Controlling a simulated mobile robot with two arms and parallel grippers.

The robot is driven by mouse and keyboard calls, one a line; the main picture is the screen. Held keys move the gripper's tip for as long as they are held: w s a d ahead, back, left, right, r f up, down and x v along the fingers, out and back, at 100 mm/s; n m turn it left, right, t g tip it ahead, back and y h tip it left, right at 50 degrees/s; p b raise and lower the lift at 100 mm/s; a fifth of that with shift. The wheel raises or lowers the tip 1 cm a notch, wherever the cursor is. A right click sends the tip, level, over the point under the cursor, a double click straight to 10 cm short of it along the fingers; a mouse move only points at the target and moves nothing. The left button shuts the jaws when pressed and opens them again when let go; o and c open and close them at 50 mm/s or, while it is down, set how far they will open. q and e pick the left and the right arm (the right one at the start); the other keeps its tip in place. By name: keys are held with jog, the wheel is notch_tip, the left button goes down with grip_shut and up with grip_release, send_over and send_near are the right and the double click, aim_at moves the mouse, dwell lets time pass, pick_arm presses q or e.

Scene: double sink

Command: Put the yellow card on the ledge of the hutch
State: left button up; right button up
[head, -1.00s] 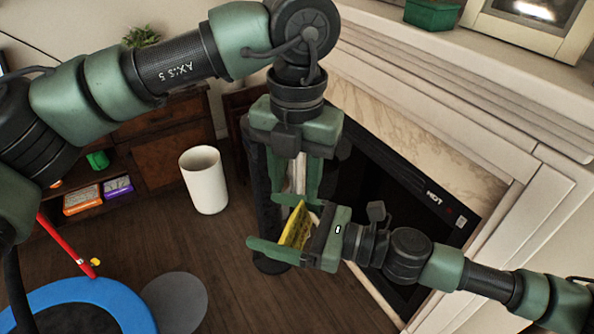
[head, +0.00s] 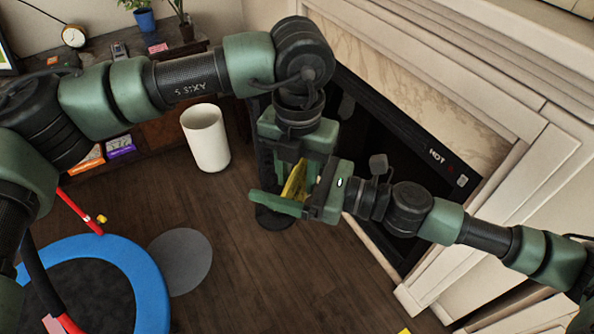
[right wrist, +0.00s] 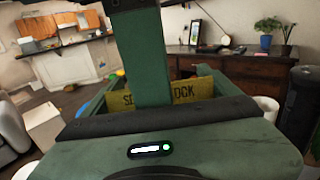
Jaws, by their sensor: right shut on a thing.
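The yellow card (head: 296,184) is held in my right gripper (head: 284,192), whose jaws are shut on it above the wooden floor. The card stands tilted between the green fingers. It also shows in the right wrist view (right wrist: 205,88), with dark print partly covered by a green finger. My left gripper (head: 298,150) points down just behind the right one; its fingers are mostly hidden, so its opening is unclear. Dark wooden furniture (head: 170,137), possibly the hutch, stands at the back left. The right wrist view shows wooden furniture (right wrist: 238,62) beyond the card.
A white bin (head: 206,138) stands on the floor left of the grippers. The cream fireplace surround (head: 545,165) lies close on the right. A blue-rimmed trampoline (head: 150,285) is at lower left. A clock (head: 73,36) and plants sit on the furniture top.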

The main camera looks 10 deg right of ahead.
pick_arm(q)
jog(key=shift+d, duration=0.1)
grip_shut()
pick_arm(e)
jog(key=o, duration=1)
jog(key=shift+o, duration=0.2)
